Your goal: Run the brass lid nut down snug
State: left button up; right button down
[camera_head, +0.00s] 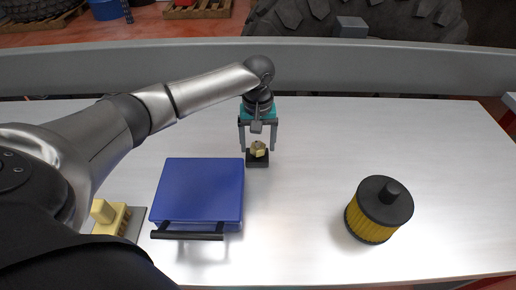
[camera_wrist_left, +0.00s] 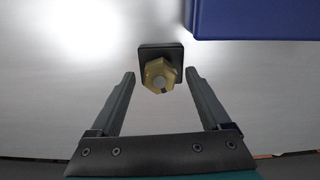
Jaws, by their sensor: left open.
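The brass lid nut (camera_head: 258,149) sits on a small dark square block (camera_head: 257,161) on the pale table. In the left wrist view the nut (camera_wrist_left: 159,74) is hexagonal, with a grey round stud end showing in its middle. My left gripper (camera_head: 258,148) is open above the block, its two fingers pointing down either side of the nut. In the left wrist view the fingertips (camera_wrist_left: 160,74) stand apart from the nut, with a gap on each side. How high the tips are above the table is hard to tell. My right gripper is not in view.
A blue box (camera_head: 200,190) with a black handle lies just left of the block. A yellow filter with a black cap (camera_head: 380,209) stands at the right. A cream toothed piece (camera_head: 112,216) is at the left, partly behind my arm. The table's middle right is clear.

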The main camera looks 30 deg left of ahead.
pick_arm(q)
jog(key=shift+f, duration=0.6)
grip_shut()
dwell(0.3)
